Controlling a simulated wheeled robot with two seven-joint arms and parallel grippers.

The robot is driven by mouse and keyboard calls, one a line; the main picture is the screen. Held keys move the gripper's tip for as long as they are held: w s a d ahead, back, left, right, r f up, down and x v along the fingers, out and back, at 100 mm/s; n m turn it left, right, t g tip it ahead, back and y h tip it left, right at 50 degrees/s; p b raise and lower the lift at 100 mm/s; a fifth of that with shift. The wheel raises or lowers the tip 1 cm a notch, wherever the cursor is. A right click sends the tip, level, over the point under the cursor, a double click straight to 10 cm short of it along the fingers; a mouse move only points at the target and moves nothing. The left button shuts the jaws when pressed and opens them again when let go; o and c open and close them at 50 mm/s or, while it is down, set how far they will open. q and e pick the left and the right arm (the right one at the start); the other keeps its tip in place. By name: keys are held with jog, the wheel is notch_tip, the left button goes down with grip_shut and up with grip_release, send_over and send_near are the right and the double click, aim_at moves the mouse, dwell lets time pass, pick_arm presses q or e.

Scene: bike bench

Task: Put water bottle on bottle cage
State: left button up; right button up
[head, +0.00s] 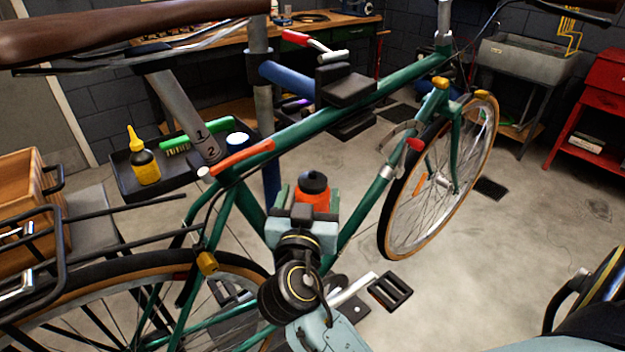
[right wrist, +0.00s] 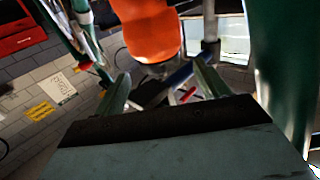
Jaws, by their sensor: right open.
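The orange water bottle (head: 312,197) with a black cap stands roughly upright inside the green bike frame (head: 318,122), just beyond my right gripper. In the right wrist view its orange body (right wrist: 150,30) shows above and between the fingers. My right gripper (head: 306,191) is open, with its greenish fingers apart on either side of the bottle; the fingers also show in the right wrist view (right wrist: 163,82). The bottle cage is not clearly visible, and my gripper hides the bottle's lower part in the head view. I cannot tell if the cage holds it. My left gripper is not in view.
A tray (head: 128,178) with a yellow bottle (head: 145,160), a green brush (head: 190,137) and a blue-rimmed cup (head: 237,141) is at the left. The crank and pedal (head: 390,291) lie right of my gripper. Open floor (head: 500,235) is at the right.

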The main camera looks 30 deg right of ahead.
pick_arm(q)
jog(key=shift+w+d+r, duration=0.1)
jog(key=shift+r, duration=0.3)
pick_arm(e)
jog(key=v, duration=0.5)
